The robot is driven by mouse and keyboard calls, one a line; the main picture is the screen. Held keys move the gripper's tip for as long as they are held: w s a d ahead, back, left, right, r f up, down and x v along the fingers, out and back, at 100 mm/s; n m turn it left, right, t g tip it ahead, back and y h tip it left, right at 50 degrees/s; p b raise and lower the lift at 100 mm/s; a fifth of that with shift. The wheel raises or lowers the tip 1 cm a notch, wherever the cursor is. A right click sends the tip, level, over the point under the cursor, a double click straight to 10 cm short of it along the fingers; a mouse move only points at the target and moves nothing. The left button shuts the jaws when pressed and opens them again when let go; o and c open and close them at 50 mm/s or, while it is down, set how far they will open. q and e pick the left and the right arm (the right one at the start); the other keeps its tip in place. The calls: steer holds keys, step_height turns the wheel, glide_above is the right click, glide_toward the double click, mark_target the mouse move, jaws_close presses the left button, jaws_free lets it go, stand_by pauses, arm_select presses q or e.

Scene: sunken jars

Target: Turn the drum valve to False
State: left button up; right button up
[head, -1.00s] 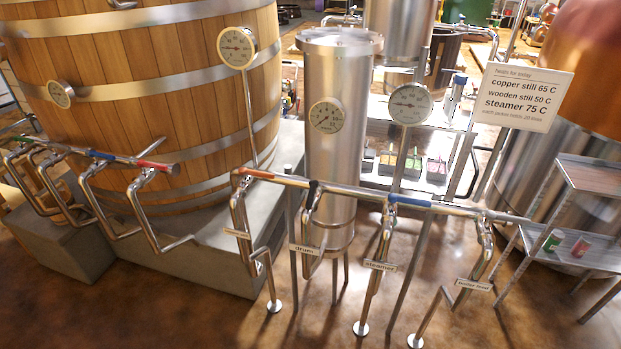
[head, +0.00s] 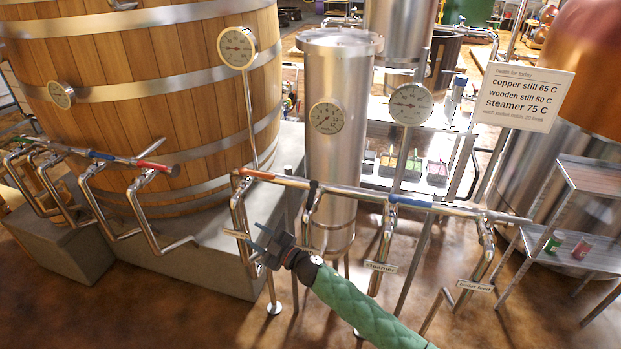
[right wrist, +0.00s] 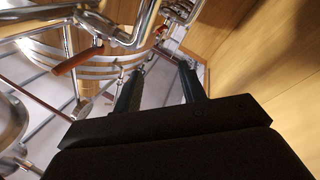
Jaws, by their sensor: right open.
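The drum valve's chrome pipe (head: 313,208) hangs from the manifold rail below a dark band. Its "drum" label and lower part are hidden behind my right gripper. My right gripper (head: 262,243) is open and empty, pointing left, in front of the pipework between the leftmost drop pipe (head: 238,212) and the drum pipe. Its two dark fingers also show apart in the right wrist view (right wrist: 162,72), with nothing between them. Chrome pipes (right wrist: 135,30) lie beyond and to the left there; I cannot tell which is the drum's. My left gripper is not in view.
The steamer pipe (head: 387,235) and boiler feed pipe (head: 485,250) hang just right of the drum pipe. A steel cylinder (head: 335,90) with a gauge stands behind the rail (head: 350,190). A wooden vat (head: 150,60) stands left. A shelf (head: 595,178) stands right.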

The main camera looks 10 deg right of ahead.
steer(key=s+a+r+n+g+y, duration=0.1)
steer(key=a+r+n+g+y, duration=0.3)
steer(key=r+n, duration=0.3)
step_height(320, 180, up, 11)
steer(key=n+g+h, duration=0.8)
steer(key=g+h, duration=0.2)
steer(key=h, duration=0.8)
glide_above(310, 197)
steer(key=shift+s+b, duration=0.1)
steer(key=shift+b, duration=0.3)
steer(key=shift+d+f, duration=0.1)
steer(key=shift+f, duration=0.3)
step_height(310, 197, down, 4)
steer(key=shift+f+b, duration=0.1)
steer(key=shift+b, duration=0.4)
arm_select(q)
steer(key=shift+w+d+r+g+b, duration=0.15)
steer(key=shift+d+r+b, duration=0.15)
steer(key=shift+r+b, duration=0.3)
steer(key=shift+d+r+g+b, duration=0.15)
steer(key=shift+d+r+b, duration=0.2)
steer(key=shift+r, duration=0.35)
arm_select(e)
steer(key=shift+f, duration=1.4)
